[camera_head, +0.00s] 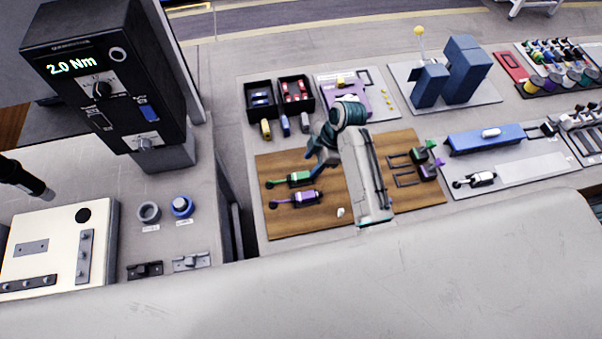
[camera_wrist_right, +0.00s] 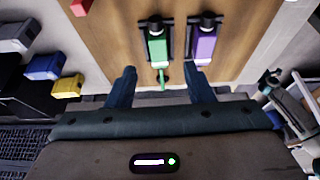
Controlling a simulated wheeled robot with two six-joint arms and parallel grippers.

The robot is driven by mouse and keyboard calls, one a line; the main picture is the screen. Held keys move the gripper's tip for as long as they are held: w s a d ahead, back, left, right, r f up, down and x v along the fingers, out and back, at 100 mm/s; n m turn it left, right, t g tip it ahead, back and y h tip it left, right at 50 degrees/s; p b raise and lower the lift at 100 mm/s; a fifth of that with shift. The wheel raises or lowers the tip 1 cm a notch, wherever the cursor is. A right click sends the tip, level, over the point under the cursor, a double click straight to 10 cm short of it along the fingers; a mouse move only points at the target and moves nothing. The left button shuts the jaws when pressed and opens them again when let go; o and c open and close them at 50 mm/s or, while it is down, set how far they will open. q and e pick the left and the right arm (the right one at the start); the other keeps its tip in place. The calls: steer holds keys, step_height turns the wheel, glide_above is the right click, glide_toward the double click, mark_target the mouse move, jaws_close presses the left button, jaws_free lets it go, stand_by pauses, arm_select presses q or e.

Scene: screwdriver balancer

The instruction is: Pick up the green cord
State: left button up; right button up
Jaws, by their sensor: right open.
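The green tool (camera_head: 300,178) lies on the wooden board, and its thin green cord (camera_head: 275,183) runs out to the left. In the right wrist view the green cord (camera_wrist_right: 161,77) hangs below the green body (camera_wrist_right: 157,48) and shows between my fingers. A purple tool with a purple cord (camera_head: 305,198) lies just below it in the head view. My right gripper (camera_head: 314,169) is open and empty, over the board near the green tool. Its two blue fingers (camera_wrist_right: 161,86) are spread apart in the right wrist view. My left gripper is not in view.
The wooden board (camera_head: 275,222) also carries a green and purple pair (camera_head: 428,162) at its right. A black torque unit (camera_head: 115,80) stands at the left.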

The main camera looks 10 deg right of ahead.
mark_target(301, 175)
steer(key=shift+w+a+f, duration=0.1)
steer(key=shift+a+f, duration=0.05)
steer(key=shift+f, duration=0.3)
steer(key=shift+w+a+f, duration=0.15)
steer(key=shift+w+f, duration=0.05)
steer(key=shift+f, duration=0.1)
steer(key=shift+p+x, duration=0.95)
steer(key=shift+p, duration=0.15)
steer(key=shift+p+x, duration=0.35)
steer(key=shift+x, duration=0.75)
steer(key=shift+s+a+f, duration=0.2)
steer(key=shift+a, duration=0.05)
steer(key=shift+w+f, duration=0.1)
steer(key=shift+f, duration=0.05)
steer(key=c, duration=1)
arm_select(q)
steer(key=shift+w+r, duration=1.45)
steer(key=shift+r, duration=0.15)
